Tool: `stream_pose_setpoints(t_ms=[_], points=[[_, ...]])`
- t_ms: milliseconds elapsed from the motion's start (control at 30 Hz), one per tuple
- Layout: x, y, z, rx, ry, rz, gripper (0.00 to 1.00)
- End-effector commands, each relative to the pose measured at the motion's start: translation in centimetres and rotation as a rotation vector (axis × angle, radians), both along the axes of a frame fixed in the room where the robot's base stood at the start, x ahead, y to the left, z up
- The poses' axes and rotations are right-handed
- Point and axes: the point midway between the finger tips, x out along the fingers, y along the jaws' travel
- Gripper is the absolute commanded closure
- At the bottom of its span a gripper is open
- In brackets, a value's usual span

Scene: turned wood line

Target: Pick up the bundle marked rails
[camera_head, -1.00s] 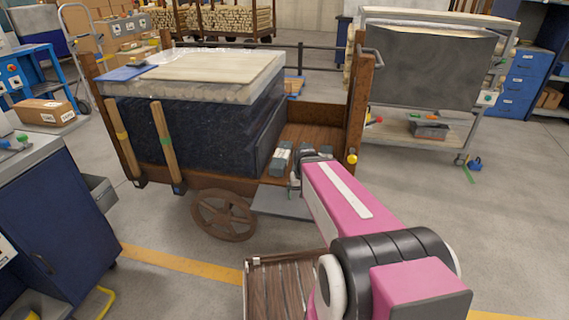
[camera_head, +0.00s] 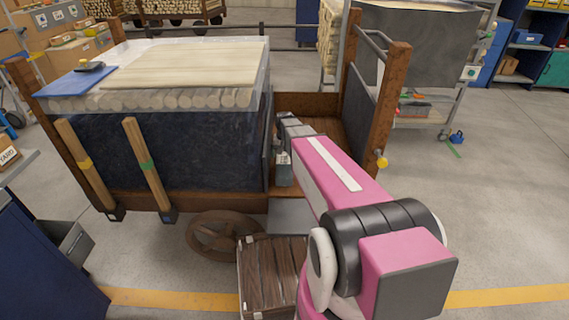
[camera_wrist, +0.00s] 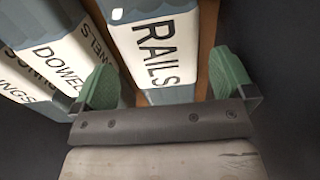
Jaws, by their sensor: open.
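The bundle marked RAILS (camera_wrist: 166,48) is grey-blue with a white label and black letters in the wrist view. My gripper (camera_wrist: 166,84) is open, its two green pads on either side of the near end of this bundle. A gap shows at the right pad; contact at the left pad cannot be told. A bundle marked DOWELS (camera_wrist: 68,48) lies just left of it, with another labelled bundle (camera_wrist: 22,80) further left. In the head view, a grey-blue bundle (camera_head: 284,172) shows on the wooden cart bed below my wrist; its label is unreadable there.
The cart's large dark covered load (camera_head: 180,150) stands close left of my wrist. A wooden post (camera_head: 392,100) and a dark panel (camera_head: 361,105) stand at the cart's right end. A slatted wooden crate (camera_head: 270,270) is in front. Open floor lies to the right.

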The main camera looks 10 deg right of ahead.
Motion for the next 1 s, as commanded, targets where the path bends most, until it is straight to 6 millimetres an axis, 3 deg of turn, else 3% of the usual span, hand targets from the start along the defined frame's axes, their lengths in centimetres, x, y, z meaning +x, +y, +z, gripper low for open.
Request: stream_pose_setpoints(t_ms=[400,667,700,867,900,1000], points=[[0.4,-0.1,-4.6,0.000,0.002,0.000,0.00],[0.3,-0.1,-5.1,0.000,-0.001,0.000,0.00],[0.3,-0.1,-5.1,0.000,0.000,0.000,0.03],[0.3,-0.1,-5.1,0.000,0.000,0.000,0.55],[0.3,-0.1,-5.1,0.000,0.000,0.000,0.60],[0.3,-0.1,-5.1,0.000,0.000,0.001,0.60]])
